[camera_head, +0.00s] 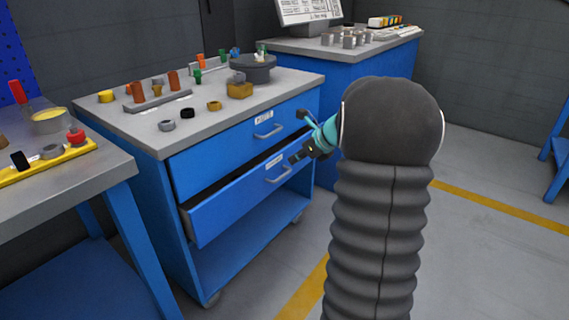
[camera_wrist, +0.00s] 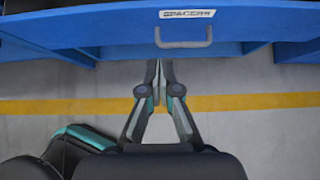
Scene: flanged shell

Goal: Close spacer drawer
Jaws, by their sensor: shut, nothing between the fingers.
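The spacer drawer (camera_head: 235,207) is the lower blue drawer of the workbench in the head view. It stands partly open, with a dark gap along its top edge. In the wrist view its front (camera_wrist: 110,27) runs across the top, with a "SPACERS" label and a grey handle (camera_wrist: 184,43). My gripper (camera_head: 294,158) is shut and empty, in front of the drawer near its handle in the head view. In the wrist view my gripper (camera_wrist: 160,66) points toward the drawer, just below and left of the handle. I cannot tell whether it touches the drawer.
The upper drawer (camera_head: 225,150) looks shut. The benchtop (camera_head: 235,112) holds rings, orange pegs and a round dark fixture. Another bench (camera_head: 90,180) stands at the left, and a blue cabinet (camera_head: 340,75) behind. The floor (camera_head: 480,250) at right is clear.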

